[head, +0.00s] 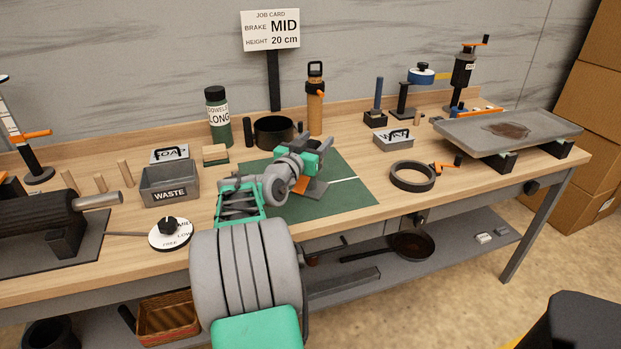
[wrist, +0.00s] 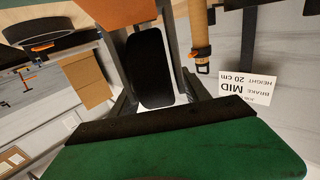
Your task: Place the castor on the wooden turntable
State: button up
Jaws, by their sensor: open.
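My gripper (head: 306,180) is over the green mat (head: 345,195) in the middle of the bench. Its fingers are apart. In the wrist view a dark rounded, wheel-like piece (wrist: 149,68) shows between the fingers, with an orange part (wrist: 120,12) above it in the picture. It may be the castor; I cannot tell whether the fingers touch it. In the head view the arm hides most of this spot, and only a bit of orange (head: 299,185) shows. No turntable is clear to me; a dark ring with a wood-coloured middle (head: 412,176) lies right of the mat.
A dark round bowl (head: 275,132), an orange bottle (head: 315,105) and a green bottle (head: 217,120) stand behind the mat. A waste bin (head: 169,186) and a dial (head: 171,234) are left. A grey tray (head: 470,130) is right. The mat's right side is free.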

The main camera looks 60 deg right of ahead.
grip_shut()
dwell(0.6)
jog(key=shift+f, duration=0.1)
dwell(0.6)
